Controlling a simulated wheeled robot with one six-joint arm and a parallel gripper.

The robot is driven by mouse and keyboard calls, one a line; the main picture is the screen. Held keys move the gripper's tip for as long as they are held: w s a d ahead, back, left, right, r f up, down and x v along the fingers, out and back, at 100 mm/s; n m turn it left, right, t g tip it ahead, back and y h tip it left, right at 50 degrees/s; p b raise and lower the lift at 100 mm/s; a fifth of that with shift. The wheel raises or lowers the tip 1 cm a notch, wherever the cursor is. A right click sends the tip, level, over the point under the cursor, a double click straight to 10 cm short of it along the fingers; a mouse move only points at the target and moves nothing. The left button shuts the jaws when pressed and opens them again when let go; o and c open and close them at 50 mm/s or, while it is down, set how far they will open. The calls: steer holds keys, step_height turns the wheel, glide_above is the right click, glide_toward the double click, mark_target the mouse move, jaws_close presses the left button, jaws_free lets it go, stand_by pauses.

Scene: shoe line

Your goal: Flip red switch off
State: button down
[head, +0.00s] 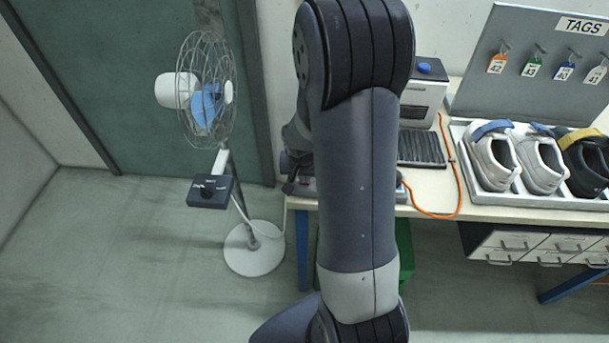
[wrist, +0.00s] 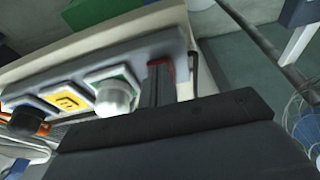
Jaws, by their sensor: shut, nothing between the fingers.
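A grey control panel (wrist: 140,56) fills the upper left of the wrist view. A red-edged switch plate (wrist: 161,61) is at its right end, mostly hidden behind my fingers, so its lever position cannot be told. My gripper (wrist: 160,84) is shut and empty, with its tips at or very near this plate; contact cannot be told. In the head view the panel (head: 308,186) shows only partly at the table's left end, behind my arm. My gripper (head: 291,184) shows partly there.
Along the panel are a pale knob on a green plate (wrist: 114,96), a yellow plate (wrist: 66,100) and a black knob (wrist: 27,121). A fan (head: 206,95) stands left of the table. Shoes (head: 492,160) sit in a tray at the right. An orange cable (head: 458,180) crosses the table.

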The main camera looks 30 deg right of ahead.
steer(key=shift+f+b, duration=0.4)
steer(key=shift+r, duration=0.15)
steer(key=shift+w+d+r+p, duration=0.3)
steer(key=shift+w+r+p, duration=0.1)
steer(key=shift+w, duration=0.15)
steer(key=shift+r, duration=0.1)
steer(key=shift+r+p, duration=0.3)
steer(key=shift+r, duration=0.1)
steer(key=s+a+v, duration=0.1)
steer(key=v, duration=1.2)
steer(key=shift+s+f+p, duration=0.2)
steer(key=shift+f+p, duration=0.1)
steer(key=shift+f, duration=0.15)
